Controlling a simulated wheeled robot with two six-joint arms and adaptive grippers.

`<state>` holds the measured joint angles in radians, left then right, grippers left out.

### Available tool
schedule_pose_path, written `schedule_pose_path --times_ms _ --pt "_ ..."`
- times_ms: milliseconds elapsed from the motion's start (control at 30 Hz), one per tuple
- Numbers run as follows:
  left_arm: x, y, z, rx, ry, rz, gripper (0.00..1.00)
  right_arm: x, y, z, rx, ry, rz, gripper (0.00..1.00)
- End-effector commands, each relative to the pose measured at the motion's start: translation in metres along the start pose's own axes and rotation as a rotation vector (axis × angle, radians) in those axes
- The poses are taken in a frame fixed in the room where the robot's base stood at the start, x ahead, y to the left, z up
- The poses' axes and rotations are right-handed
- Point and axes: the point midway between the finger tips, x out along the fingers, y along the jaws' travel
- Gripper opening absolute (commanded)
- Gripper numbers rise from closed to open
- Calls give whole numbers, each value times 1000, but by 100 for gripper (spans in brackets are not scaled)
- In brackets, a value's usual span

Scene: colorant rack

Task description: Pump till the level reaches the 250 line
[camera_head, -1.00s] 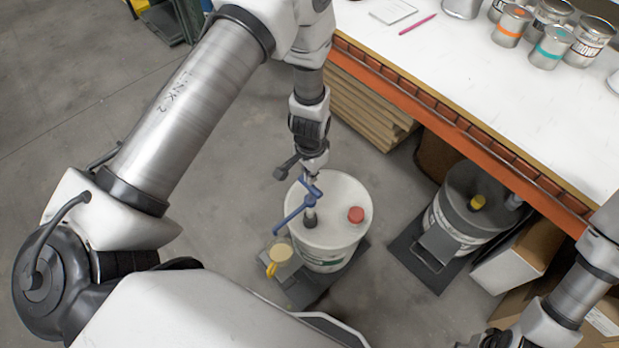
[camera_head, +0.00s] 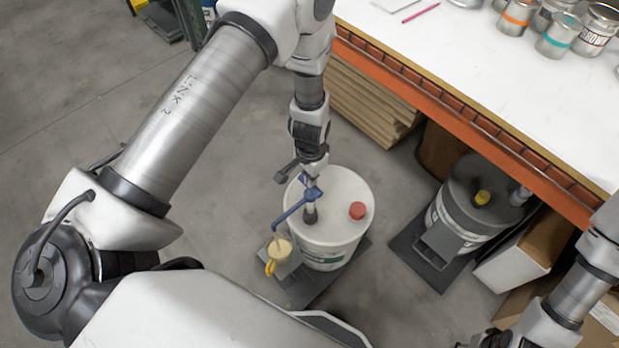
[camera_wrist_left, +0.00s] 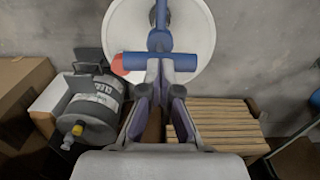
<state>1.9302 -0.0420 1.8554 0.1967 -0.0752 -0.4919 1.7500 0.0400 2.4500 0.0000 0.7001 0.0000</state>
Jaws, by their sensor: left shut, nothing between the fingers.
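A white drum (camera_head: 338,240) with a red cap (camera_head: 357,210) stands on the floor. A blue pump (camera_head: 292,206) rises from its lid, its spout pointing left over a small cup with a yellow handle (camera_head: 270,267). The cup holds pale yellow liquid (camera_head: 281,249); its level marks are too small to read. My left gripper (camera_head: 314,178) is shut and empty, above the pump's top. The left wrist view shows its fingertips (camera_wrist_left: 161,72) against the blue T-shaped handle (camera_wrist_left: 182,62). My right gripper (camera_head: 492,341) is at the bottom right, its jaws unclear.
A grey drum (camera_head: 461,222) with a yellow cap stands right of the white one. A white worktable (camera_head: 470,75) with an orange edge and several paint cans lies at upper right. Stacked boards (camera_head: 372,103) are under it.

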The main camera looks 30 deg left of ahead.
Motion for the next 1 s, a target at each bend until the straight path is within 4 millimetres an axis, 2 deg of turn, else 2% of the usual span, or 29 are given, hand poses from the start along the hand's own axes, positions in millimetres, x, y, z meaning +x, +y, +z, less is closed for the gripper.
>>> schedule_pose_path --times_ms 33,367,467,900,1000 --pt "7 0 1 0 -2 1 0 5 0 0 0 0 0 40" --pt "28 0 1 0 -3 1 0 20 0 0 0 0 0 40" --pt "22 0 1 0 -3 1 0 14 0 0 0 0 0 40" --pt "-42 0 0 1 -1 0 0 -37 0 0 0 0 0 40" --pt "-50 0 0 1 -1 0 0 -42 0 0 0 0 0 40"
